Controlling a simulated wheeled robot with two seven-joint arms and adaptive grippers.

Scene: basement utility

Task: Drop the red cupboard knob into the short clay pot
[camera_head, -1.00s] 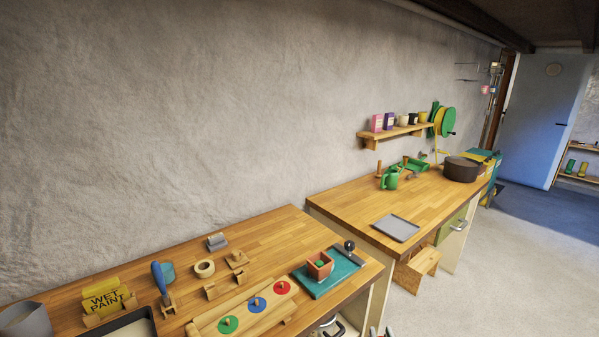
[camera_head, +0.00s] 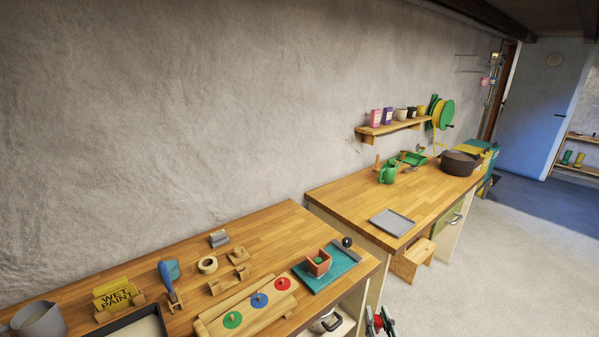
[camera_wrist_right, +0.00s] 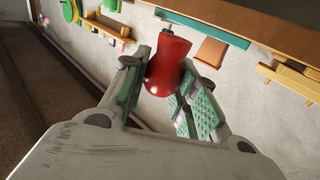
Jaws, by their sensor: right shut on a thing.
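The red cupboard knob (camera_wrist_right: 168,66) is between the fingers of my right gripper (camera_wrist_right: 163,72) in the right wrist view. That gripper is shut on it. In the head view, my right gripper (camera_head: 380,320) shows at the bottom edge, with the red knob in it, beside the near workbench's right end and apart from the pot. The short clay pot (camera_head: 325,270) is a small square terracotta pot with something green inside, standing upright on a teal mat. It appears upside down in the right wrist view (camera_wrist_right: 210,52). My left gripper is not in view.
The teal mat (camera_head: 335,278) also bears a dark ball-topped item (camera_head: 347,242). A wooden board (camera_head: 250,312) with green, blue and red discs lies left of the pot. A second workbench (camera_head: 345,205) stands beyond a gap, with a grey tray (camera_head: 392,223) on it.

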